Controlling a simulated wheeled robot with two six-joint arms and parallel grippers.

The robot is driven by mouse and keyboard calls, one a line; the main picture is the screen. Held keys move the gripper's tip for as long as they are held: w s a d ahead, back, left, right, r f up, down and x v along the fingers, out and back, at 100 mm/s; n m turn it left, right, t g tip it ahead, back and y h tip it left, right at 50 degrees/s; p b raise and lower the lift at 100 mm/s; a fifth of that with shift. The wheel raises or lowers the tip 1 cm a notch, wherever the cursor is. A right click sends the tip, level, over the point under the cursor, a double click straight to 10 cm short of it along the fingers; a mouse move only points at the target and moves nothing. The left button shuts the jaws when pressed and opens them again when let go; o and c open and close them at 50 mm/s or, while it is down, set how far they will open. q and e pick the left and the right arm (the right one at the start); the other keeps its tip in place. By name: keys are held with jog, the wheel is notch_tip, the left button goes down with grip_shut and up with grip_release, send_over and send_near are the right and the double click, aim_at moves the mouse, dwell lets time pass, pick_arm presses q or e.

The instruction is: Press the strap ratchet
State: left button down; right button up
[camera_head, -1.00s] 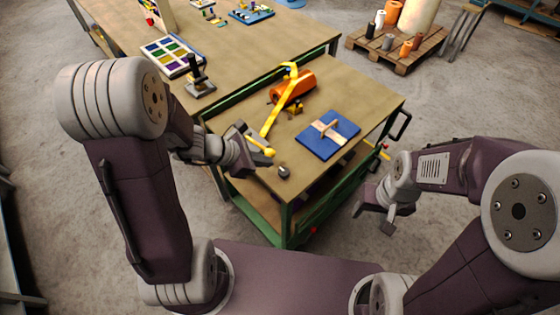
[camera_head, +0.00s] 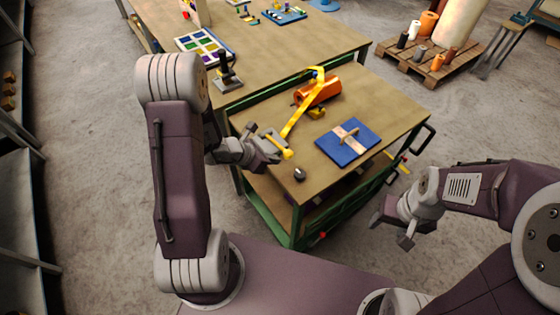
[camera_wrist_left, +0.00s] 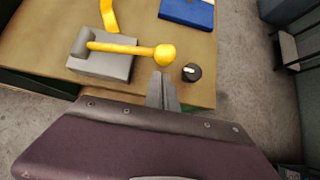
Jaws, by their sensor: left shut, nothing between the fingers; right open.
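The strap ratchet shows in the left wrist view as a grey block (camera_wrist_left: 102,64) with a yellow lever (camera_wrist_left: 130,48) ending in a round yellow knob. The lever lies out sideways over the block. In the head view the yellow knob (camera_head: 288,154) shows near the table's front edge, and my left gripper partly hides the block. A yellow strap (camera_head: 298,115) runs up over an orange roll (camera_head: 318,91). My left gripper (camera_wrist_left: 163,78) is shut and empty, its fingertips just short of the knob in the picture; contact is unclear. My right gripper (camera_head: 390,232) is open and empty, off the table's right side.
A small dark round knob (camera_wrist_left: 191,72) stands on the table close to the left fingertips. A blue board (camera_head: 347,142) with a wooden cross piece lies to the right. Bare tabletop (camera_head: 385,103) lies right of the roll.

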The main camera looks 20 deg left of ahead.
aim_at(280, 171)
pick_arm(q)
jog(key=shift+x, duration=1.95)
jog(key=shift+d, duration=0.1)
